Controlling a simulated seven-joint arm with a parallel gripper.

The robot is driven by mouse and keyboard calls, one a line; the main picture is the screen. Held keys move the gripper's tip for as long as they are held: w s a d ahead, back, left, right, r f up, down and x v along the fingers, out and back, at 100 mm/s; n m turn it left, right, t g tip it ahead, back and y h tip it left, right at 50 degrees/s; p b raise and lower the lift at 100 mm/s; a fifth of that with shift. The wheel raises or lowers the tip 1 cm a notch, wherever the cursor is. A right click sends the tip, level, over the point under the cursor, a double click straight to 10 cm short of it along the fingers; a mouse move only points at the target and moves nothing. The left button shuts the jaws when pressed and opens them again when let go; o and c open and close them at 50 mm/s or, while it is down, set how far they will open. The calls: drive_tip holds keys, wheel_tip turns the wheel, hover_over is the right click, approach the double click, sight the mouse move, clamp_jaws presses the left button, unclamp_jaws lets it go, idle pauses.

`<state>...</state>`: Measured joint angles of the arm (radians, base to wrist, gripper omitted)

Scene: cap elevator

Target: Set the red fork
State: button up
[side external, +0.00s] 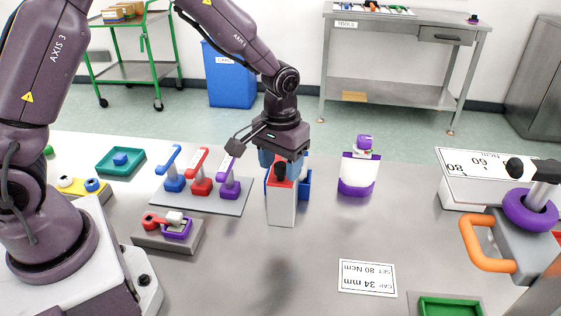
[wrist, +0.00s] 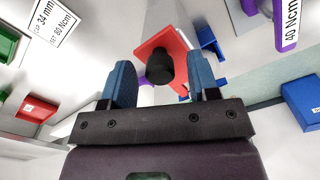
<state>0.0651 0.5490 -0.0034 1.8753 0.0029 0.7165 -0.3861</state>
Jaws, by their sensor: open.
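A red fork-like piece (side external: 198,175) stands on the grey plate (side external: 230,207) between a blue one (side external: 172,170) and a purple one (side external: 228,180). My gripper (side external: 283,165) is right of them, pointing down over a white block (side external: 281,209) with a red top and a black knob. In the wrist view, the gripper (wrist: 160,74) is open, its blue fingers spread on either side of the black knob (wrist: 160,70) on the red top (wrist: 174,47). Whether the fingers touch the knob, I cannot tell. The fingers are partly hidden in the side view.
A grey fixture (side external: 143,237) with red, white and purple parts lies at front left. A white and purple bottle (side external: 358,170) stands right of my gripper. A teal tray (side external: 108,169) is at left; a device with an orange handle (side external: 470,245) is at right.

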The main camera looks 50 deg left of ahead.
clamp_jaws()
drive_tip(key=shift+w+a, duration=1.75)
drive_tip(key=shift+w, duration=0.05)
unclamp_jaws()
drive_tip(key=shift+r, duration=0.1)
wheel_tip(320, 180, up, 13)
